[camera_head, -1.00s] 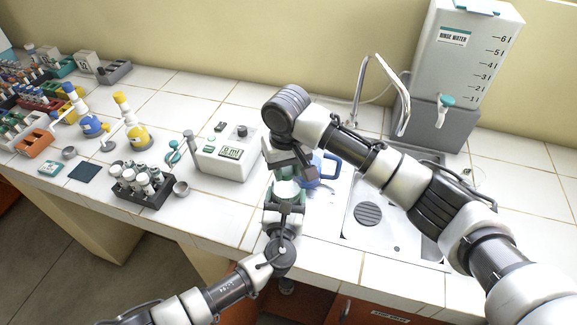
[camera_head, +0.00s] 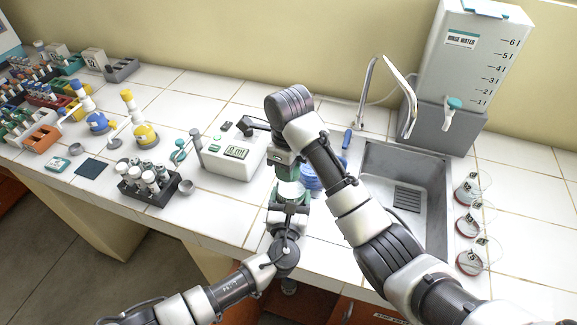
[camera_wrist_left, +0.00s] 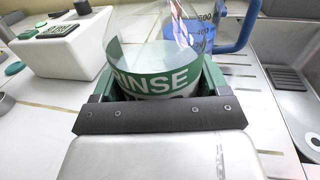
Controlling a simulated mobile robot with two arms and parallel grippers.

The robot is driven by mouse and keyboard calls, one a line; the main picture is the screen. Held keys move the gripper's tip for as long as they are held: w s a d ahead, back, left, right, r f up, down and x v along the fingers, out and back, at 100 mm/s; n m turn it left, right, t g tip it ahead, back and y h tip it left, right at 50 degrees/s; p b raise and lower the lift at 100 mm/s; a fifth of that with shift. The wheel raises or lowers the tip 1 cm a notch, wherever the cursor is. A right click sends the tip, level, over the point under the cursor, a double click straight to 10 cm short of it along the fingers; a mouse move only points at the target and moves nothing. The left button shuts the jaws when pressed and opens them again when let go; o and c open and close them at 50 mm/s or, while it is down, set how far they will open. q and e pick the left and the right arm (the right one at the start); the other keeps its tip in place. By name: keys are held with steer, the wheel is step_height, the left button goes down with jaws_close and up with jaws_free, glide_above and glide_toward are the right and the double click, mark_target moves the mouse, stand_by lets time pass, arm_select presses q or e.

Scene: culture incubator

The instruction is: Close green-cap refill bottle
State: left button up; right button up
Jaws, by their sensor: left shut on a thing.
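A clear bottle with a green RINSE label (camera_wrist_left: 155,75) stands between my left gripper's fingers (camera_wrist_left: 150,95), which are shut on it. In the head view the bottle's pale upper part (camera_head: 290,189) shows in my left gripper (camera_head: 289,205), near the counter's front edge. My right gripper (camera_head: 286,170) points down directly above the bottle, close to it. Its fingertips are too small and covered to show whether they are open or hold a cap. No green cap can be made out clearly.
A blue-handled jug (camera_wrist_left: 215,30) stands close behind the bottle. The sink (camera_head: 400,200) and several round glass vessels (camera_head: 468,262) lie to the right.

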steer(key=shift+w+d+m, duration=0.1)
steer(key=shift+m, duration=1)
steer(key=o, duration=0.9)
